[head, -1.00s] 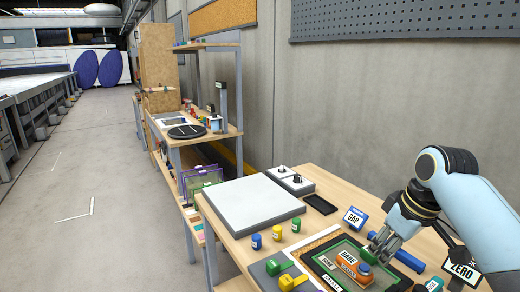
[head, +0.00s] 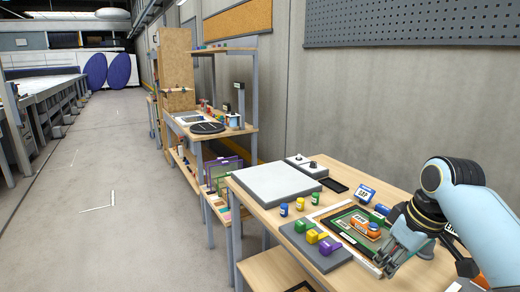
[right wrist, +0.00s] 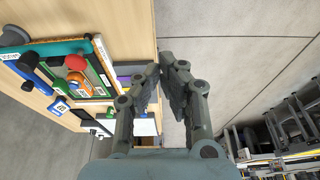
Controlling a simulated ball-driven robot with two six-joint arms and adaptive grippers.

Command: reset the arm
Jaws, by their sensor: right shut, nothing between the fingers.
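My right gripper (head: 386,268) is at the right of the head view, near the front right of the workbench, beside the framed board (head: 350,239). In the right wrist view my right gripper (right wrist: 166,66) has its fingertips together with nothing between them, close to the bench edge. An orange block (head: 365,227) sits on the framed board, just left of the gripper and apart from it. My left gripper is not in view.
A pegboard (head: 420,20) hangs on the wall. The aisle floor (head: 90,190) at left is clear.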

